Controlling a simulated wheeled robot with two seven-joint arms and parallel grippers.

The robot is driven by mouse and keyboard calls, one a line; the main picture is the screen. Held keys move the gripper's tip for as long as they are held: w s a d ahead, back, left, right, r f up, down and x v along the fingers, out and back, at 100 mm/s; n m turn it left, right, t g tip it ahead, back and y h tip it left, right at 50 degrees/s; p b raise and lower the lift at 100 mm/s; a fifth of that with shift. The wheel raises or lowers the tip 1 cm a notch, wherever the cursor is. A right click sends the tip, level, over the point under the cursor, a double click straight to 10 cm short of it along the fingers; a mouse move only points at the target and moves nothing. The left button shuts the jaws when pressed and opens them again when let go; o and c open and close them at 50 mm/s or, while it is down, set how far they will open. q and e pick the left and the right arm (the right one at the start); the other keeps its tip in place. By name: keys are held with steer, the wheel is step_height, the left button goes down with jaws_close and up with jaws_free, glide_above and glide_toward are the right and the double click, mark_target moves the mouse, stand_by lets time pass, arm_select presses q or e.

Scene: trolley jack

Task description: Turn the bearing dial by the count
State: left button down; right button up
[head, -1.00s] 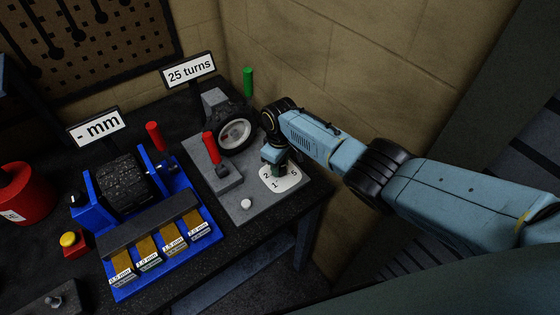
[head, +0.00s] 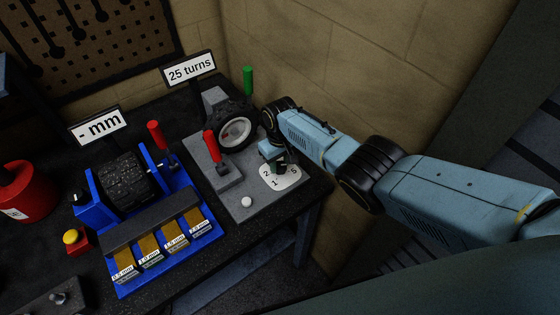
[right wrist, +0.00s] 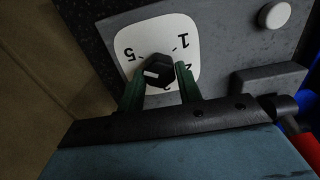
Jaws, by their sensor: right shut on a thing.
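The bearing dial is a black faceted knob (right wrist: 160,70) with a white mark, in the middle of a white number plate (right wrist: 140,38). My right gripper (right wrist: 160,84) is shut on the knob, one green finger on each side. In the head view my right gripper (head: 278,166) reaches down over the plate and hides the knob. Some numbers are hidden behind the fingers. My left gripper is not in view.
A sign reading "25 turns" (head: 190,69) stands behind a tyre (head: 236,130). A red-handled lever (head: 210,147) and a white button (head: 246,202) are near the plate. A blue rig (head: 206,236) with a "- mm" sign (head: 97,127) stands left. A wall is close behind my arm.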

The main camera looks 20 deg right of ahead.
mark_target(280, 165)
steer(key=o, duration=1)
steer(key=shift+r, duration=0.9)
step_height(280, 165, up, 12)
steer(key=shift+f, duration=0.2)
